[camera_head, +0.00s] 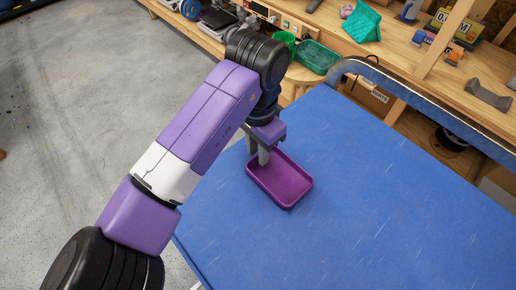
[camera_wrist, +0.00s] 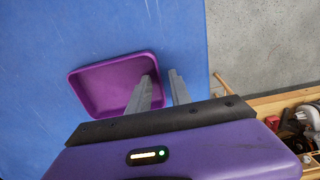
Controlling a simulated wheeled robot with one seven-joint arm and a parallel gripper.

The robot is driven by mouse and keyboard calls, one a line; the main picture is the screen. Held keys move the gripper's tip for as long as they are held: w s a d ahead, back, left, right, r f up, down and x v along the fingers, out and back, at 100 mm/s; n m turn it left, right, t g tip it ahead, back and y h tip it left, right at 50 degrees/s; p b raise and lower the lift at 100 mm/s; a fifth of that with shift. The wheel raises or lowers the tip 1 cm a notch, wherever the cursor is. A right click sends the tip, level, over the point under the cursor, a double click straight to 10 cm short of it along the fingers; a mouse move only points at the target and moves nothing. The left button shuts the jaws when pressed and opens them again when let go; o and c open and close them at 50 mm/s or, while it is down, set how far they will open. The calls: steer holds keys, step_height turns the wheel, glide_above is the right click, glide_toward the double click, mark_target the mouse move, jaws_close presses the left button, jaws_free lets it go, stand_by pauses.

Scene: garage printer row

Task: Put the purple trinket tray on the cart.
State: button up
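The purple trinket tray (camera_head: 287,186) lies upright and empty on the blue top of the cart (camera_head: 370,200). In the wrist view the tray (camera_wrist: 98,80) is at the upper middle, with the blue cart top (camera_wrist: 40,50) around it. My gripper (camera_head: 259,157) is at the tray's upper-left end in the head view. In the wrist view its fingers (camera_wrist: 161,76) are apart, one over the inside of the tray and one outside its right wall. The rim passes between them, and a gap shows. The fingers partly hide that wall.
The cart's grey metal handle rail (camera_head: 437,97) runs along its upper right edge. Most of the cart top is clear. Bare concrete floor (camera_head: 70,120) is at left.

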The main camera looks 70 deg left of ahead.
steer(key=shift+r, duration=0.1)
step_height(320, 180, up, 12)
stand_by(0.5)
stand_by(0.5)
